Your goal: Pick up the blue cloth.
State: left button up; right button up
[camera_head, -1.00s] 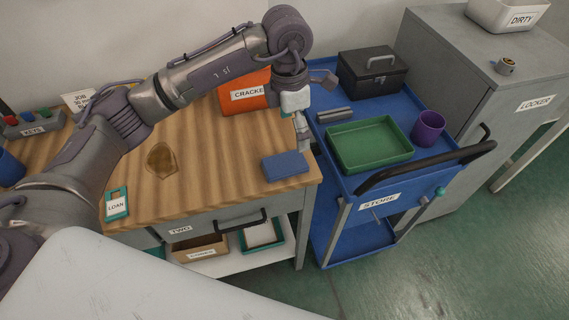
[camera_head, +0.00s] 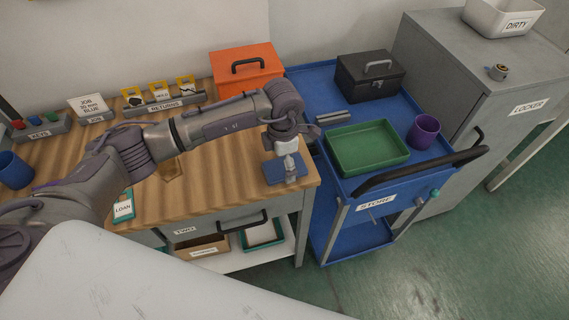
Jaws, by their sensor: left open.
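The blue cloth (camera_head: 273,174) lies folded flat on the right end of the wooden bench top (camera_head: 215,200). My left gripper (camera_head: 291,178) points down over the cloth's right part, with its jaws open. The gripper and wrist hide part of the cloth. I cannot tell whether the fingertips touch it. My right gripper does not show.
A blue cart (camera_head: 343,188) with a green tray (camera_head: 367,147), a purple cup (camera_head: 424,130) and a black toolbox (camera_head: 370,76) stands right of the bench. An orange box (camera_head: 246,72) stands behind my arm. A returns rack (camera_head: 163,107) is at the back.

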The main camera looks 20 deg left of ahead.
aim_at(283, 166)
pick_arm(q)
jog(key=shift+f, duration=0.55)
jog(key=c, duration=1.2)
jog(key=shift+o, duration=0.2)
jog(key=shift+r, duration=0.1)
jog(key=shift+w+r+b, duration=0.1)
jog(key=shift+r+b, duration=0.2)
jog(key=shift+r, duration=0.25)
notch_tip(283, 166, up, 3)
jog(key=shift+f+b, duration=0.1)
jog(key=shift+b, duration=0.55)
jog(key=s+d+r+b, duration=0.2)
jog(key=s+d+r, duration=0.5)
jog(key=s, duration=0.2)
jog(key=shift+d, duration=0.4)
